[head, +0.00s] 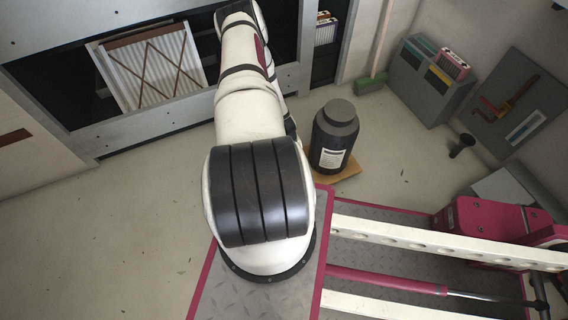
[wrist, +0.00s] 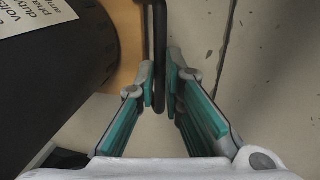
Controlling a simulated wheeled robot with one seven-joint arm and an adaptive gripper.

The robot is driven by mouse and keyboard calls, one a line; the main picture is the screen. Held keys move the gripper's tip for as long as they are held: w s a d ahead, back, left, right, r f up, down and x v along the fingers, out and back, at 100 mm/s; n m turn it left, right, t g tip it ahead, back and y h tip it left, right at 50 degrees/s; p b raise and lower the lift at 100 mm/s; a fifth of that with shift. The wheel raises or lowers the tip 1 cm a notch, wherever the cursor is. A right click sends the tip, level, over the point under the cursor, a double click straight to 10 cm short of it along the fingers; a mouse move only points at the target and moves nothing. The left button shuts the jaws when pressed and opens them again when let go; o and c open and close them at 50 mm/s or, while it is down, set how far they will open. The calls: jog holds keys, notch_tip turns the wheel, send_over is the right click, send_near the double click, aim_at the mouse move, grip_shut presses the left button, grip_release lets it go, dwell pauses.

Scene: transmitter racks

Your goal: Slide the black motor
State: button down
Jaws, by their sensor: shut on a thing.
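The black motor (head: 335,138) is a dark upright cylinder with a narrower cap and a white label. It stands on a tan wooden board (head: 347,172) on the floor, to the right of my arm in the head view. In the wrist view the motor (wrist: 62,70) fills the left side, with the board's edge (wrist: 127,40) beside it. My gripper (wrist: 161,86) is shut on a thin dark bar (wrist: 160,40) that hangs down between its teal-padded fingers. The bar is apart from the motor's side, and where it is attached is out of view. My arm hides the gripper in the head view.
A rack with an open bay holding a pleated filter panel (head: 150,68) stands at the back left. A green broom (head: 370,84) and a grey box (head: 425,82) stand behind the motor to the right. The floor (head: 120,225) at the left is clear.

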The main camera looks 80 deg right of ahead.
jog(key=shift+s+d, duration=0.2)
jog(key=shift+s, duration=0.25)
jog(key=shift+d, duration=0.1)
jog(key=c, duration=1.7)
grip_release()
jog(key=r, duration=0.4)
jog(key=w+a+r, duration=0.1)
jog(key=r, duration=0.2)
jog(key=w+r, duration=0.1)
jog(key=r, duration=0.3)
jog(key=shift+a+r, duration=0.15)
jog(key=shift+r, duration=0.2)
